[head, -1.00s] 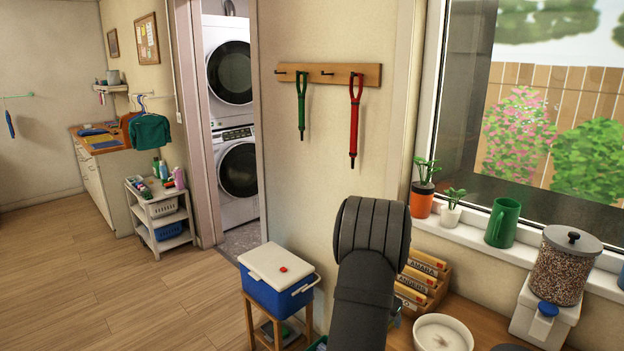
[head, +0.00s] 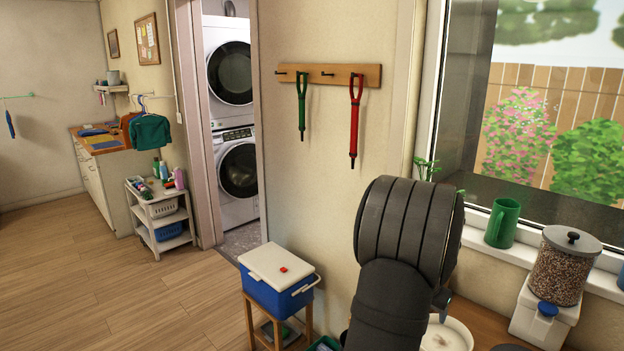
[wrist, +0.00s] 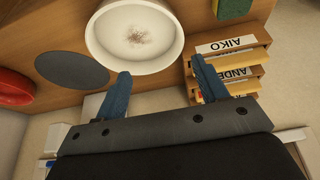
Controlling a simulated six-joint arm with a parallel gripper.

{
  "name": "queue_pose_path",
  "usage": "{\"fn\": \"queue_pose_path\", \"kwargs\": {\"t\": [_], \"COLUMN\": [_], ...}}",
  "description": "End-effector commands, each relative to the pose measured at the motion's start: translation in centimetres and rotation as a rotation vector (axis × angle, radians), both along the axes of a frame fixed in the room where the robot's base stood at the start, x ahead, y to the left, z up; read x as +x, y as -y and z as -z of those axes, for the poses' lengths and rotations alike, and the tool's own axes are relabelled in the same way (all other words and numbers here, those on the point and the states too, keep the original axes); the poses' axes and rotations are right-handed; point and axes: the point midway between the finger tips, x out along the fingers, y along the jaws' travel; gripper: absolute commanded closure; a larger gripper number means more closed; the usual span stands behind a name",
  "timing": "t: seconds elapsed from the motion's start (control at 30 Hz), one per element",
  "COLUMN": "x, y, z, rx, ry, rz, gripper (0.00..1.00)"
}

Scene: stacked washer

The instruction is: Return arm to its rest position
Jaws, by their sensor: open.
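My gripper (wrist: 160,85) shows in the wrist view with its two blue fingers spread apart and nothing between them. Past the fingers are a white bowl (wrist: 92,40) with some brown bits in it and a wooden file holder (wrist: 255,65) with labelled folders. In the head view my dark arm rises in front of the counter and the wall by the window.
A white bowl (head: 447,335) and a seed dispenser (head: 562,268) stand on the counter at right. A green mug (head: 502,223) is on the sill. A blue cooler (head: 275,292) stands on a stool at left. Green and red leashes (head: 355,122) hang from a wall rack. The floor at left is clear.

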Motion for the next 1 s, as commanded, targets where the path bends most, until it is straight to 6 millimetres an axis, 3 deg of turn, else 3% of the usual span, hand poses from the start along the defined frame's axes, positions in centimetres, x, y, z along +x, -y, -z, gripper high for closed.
{"fn": "queue_pose_path", "kwargs": {"t": [0.27,0.4,0.6,1.0], "x": [1.4,1.4,1.4,1.4], "y": [5.2,4.8,4.8,4.8], "z": [2.4,5.2,7.6,8.4], "rx": [0.002,0.002,0.003,0.002], "ry": [-0.003,-0.006,-0.005,-0.003], "rz": [-0.012,-0.016,-0.014,-0.015], "gripper": [0.34,0.34,0.34,0.34]}}
